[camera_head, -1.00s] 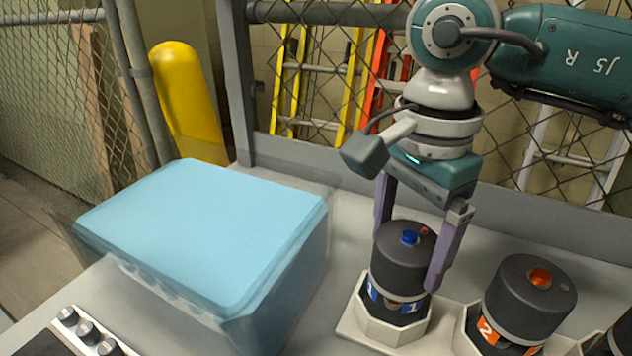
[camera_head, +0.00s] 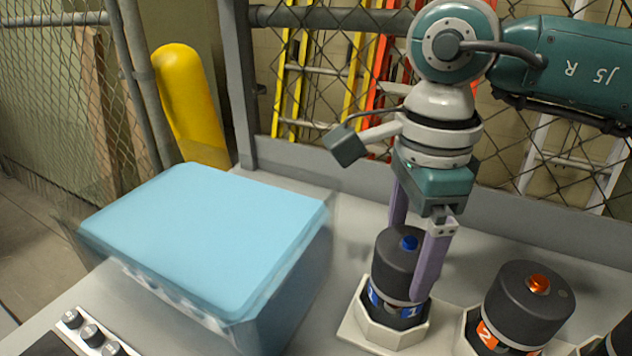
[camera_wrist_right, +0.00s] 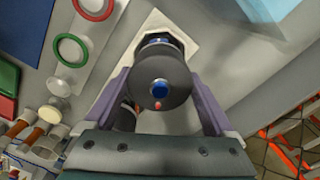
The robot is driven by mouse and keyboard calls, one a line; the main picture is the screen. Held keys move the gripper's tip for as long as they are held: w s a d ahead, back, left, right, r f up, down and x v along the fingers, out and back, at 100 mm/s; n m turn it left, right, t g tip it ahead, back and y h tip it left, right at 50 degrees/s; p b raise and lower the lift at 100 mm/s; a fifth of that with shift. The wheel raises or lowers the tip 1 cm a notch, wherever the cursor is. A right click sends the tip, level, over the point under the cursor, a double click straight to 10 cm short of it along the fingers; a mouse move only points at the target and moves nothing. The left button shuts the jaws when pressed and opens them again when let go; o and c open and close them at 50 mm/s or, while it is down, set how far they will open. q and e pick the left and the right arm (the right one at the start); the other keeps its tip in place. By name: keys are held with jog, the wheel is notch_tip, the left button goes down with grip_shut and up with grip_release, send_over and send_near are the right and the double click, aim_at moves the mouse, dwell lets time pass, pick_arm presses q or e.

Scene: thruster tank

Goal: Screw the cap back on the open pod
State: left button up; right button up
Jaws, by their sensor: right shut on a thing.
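The pod marked 1 (camera_head: 378,298) stands upright in a cream octagonal holder (camera_head: 352,327). A dark cap (camera_head: 396,250) with a blue button sits on top of it; whether its thread is engaged cannot be seen. My right gripper (camera_head: 404,262) points down and is shut on this cap, one finger in front and one behind. In the right wrist view, the cap (camera_wrist_right: 161,70) lies between the two purple fingers, with a red dot beside its blue button. My left gripper is not in view.
A pod marked 2 (camera_head: 524,300) with an orange button stands close to the right, and another dark pod (camera_head: 622,338) shows at the right edge. A blue-topped tank (camera_head: 205,235) stands to the left. A mesh fence rises behind. The wrist view shows a green ring (camera_wrist_right: 70,50).

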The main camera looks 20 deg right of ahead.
jog(key=m+p, duration=0.1)
jog(key=m, duration=0.6)
jog(key=shift+r+p, duration=0.15)
jog(key=shift+p, duration=0.15)
jog(key=shift+m, duration=1.1)
jog(key=m+p, duration=0.1)
jog(key=m, duration=0.1)
jog(key=shift+m, duration=0.3)
jog(key=o, duration=1)
jog(key=shift+c, duration=0.2)
